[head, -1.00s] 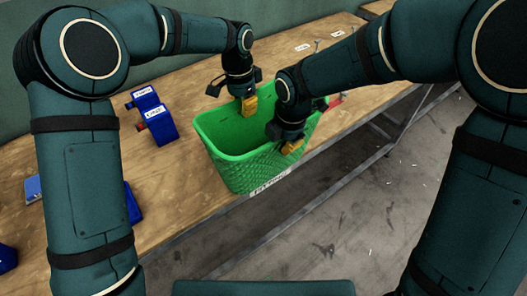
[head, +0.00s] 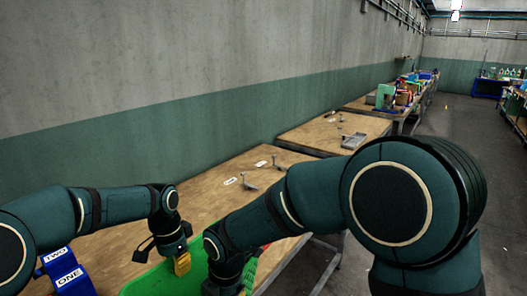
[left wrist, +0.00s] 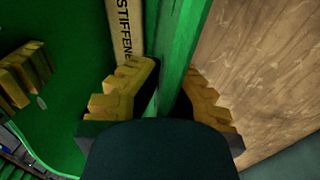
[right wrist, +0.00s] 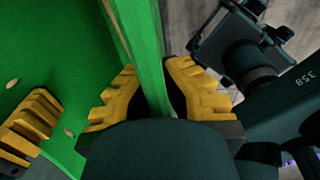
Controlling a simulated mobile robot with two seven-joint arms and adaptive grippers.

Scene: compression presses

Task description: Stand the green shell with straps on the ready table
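The green shell (head: 148,284) is at the bottom of the head view, mostly cut off by the frame. My left gripper (head: 182,265) has its yellow fingers on either side of the shell's wall, which also shows in the left wrist view (left wrist: 181,45). A pale strip lettered "STIFFENE" (left wrist: 125,28) lies along the inside of that wall. My right gripper (head: 228,286) has its fingers on either side of another stretch of wall in the right wrist view (right wrist: 148,55). Both look shut on the wall. I cannot tell which table is the ready table.
Blue blocks lettered TWO (head: 56,255) and ONE (head: 70,280) are at lower left. The near wooden table (head: 205,200) carries small metal pieces and white labels. A second table (head: 310,135) stands beyond, then a cluttered one (head: 365,103). Floor is open at right (head: 470,150).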

